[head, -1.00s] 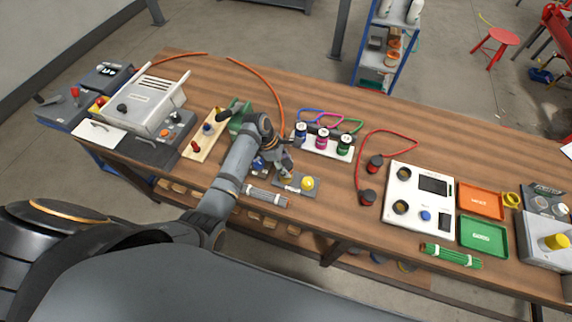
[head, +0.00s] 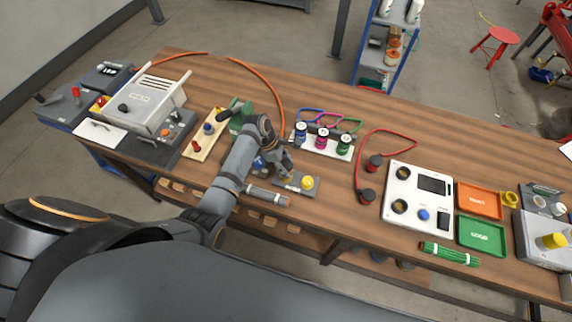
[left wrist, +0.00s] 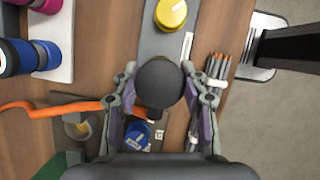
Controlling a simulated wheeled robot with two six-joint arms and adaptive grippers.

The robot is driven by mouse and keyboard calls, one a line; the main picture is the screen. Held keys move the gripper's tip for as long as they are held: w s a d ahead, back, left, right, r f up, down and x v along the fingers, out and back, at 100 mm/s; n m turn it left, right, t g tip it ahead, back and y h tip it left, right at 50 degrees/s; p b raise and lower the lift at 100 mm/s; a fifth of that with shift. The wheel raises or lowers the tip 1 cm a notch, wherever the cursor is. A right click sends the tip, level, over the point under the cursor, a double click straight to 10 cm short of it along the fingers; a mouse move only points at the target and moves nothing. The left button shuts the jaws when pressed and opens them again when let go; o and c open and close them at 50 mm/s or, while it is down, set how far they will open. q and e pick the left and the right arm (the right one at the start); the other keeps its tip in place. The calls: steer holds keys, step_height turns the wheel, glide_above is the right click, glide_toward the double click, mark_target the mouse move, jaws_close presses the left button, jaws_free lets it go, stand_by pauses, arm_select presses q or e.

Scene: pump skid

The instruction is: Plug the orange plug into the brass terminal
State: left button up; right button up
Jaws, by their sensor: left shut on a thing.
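My left gripper (left wrist: 158,98) is shut on a dark, round-topped plug (left wrist: 160,80). An orange cable (left wrist: 40,106) runs in from the left towards it and passes behind a finger. In the head view my left gripper (head: 284,168) is over the left part of a grey plate with a yellow cap (head: 307,183). That cap also shows in the left wrist view (left wrist: 172,12). The plug covers the plate below it, so I cannot tell whether it touches a terminal there. A brass-coloured ring (left wrist: 78,126) sits in a dark block beside the left finger. My right gripper is not in view.
A blue cap (left wrist: 138,134) stands close by between the fingers. A bundle of grey rods (head: 266,196) lies near the front edge. Bare wood lies right of the plate.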

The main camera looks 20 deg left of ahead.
arm_select(q)
steer(key=shift+f+b, duration=0.55)
steer(key=shift+f, duration=0.85)
steer(key=o, duration=1.4)
steer(key=shift+c, duration=0.2)
steer(key=v, duration=1.2)
steer(key=shift+s, duration=0.1)
